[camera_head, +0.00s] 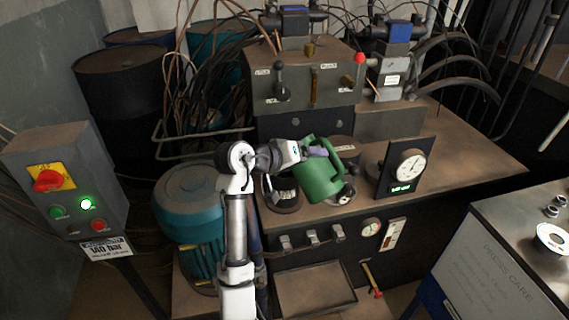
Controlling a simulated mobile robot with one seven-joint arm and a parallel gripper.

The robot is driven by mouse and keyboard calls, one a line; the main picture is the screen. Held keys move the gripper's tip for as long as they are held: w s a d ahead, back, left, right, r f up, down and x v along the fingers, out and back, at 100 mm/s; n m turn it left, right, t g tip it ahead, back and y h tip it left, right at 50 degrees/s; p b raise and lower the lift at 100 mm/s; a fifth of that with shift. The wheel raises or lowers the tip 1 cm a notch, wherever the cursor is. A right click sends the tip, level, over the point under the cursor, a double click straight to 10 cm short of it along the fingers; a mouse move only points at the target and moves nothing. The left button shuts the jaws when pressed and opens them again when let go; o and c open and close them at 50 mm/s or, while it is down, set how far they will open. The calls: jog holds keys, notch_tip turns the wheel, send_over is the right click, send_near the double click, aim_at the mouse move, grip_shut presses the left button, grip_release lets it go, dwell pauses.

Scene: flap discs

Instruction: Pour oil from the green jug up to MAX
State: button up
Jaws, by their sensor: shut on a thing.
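The green jug (318,180) is held tilted above the top of the dark machine bench (450,150), near its front edge. My gripper (318,152) is shut on the jug at its upper side, by the handle. The jug's lower right end is close to a small round dark-and-pale fitting (347,193); I cannot tell whether they touch. No oil stream can be made out. A narrow pale plate (394,234) on the bench front looks like a level gauge; its marks, including any MAX, are too small to read.
A valve block with levers (300,78) is behind. A teal motor (190,205) is at left; a metal cabinet (500,205) is at right.

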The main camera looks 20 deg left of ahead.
jog(key=shift+w+a+f+n+g+h+p, duration=0.1)
jog(key=shift+a+f+n+g+h+p, duration=0.1)
jog(key=shift+n+h+p, duration=0.25)
jog(key=shift+w+a+f+n+g+h+p, duration=0.15)
jog(key=shift+n+h, duration=0.2)
jog(key=shift+n, duration=0.3)
dwell(1.2)
jog(key=shift+a+r+n+h+p, duration=0.25)
jog(key=shift+r+n+h+p, duration=0.3)
jog(key=shift+p, duration=0.2)
dwell(2.6)
jog(key=shift+w+a+f, duration=0.1)
jog(key=shift+f, duration=0.05)
dwell(0.5)
jog(key=shift+f+b, duration=0.35)
jog(key=shift+b, duration=0.25)
jog(key=shift+s+d+f+m+y+b, duration=0.15)
jog(key=shift+s+d+m+y+b, duration=0.05)
jog(key=shift+d+m+y+b, duration=0.25)
jog(key=shift+s+d+f+m+y+b, duration=0.15)
jog(key=shift+d+m+y+b, duration=0.15)
jog(key=shift+m+b, duration=0.15)
jog(key=shift+r+m+y, duration=0.25)
jog(key=shift+m+y, duration=0.25)
jog(key=shift+m, duration=0.15)
jog(key=shift+r, duration=0.35)
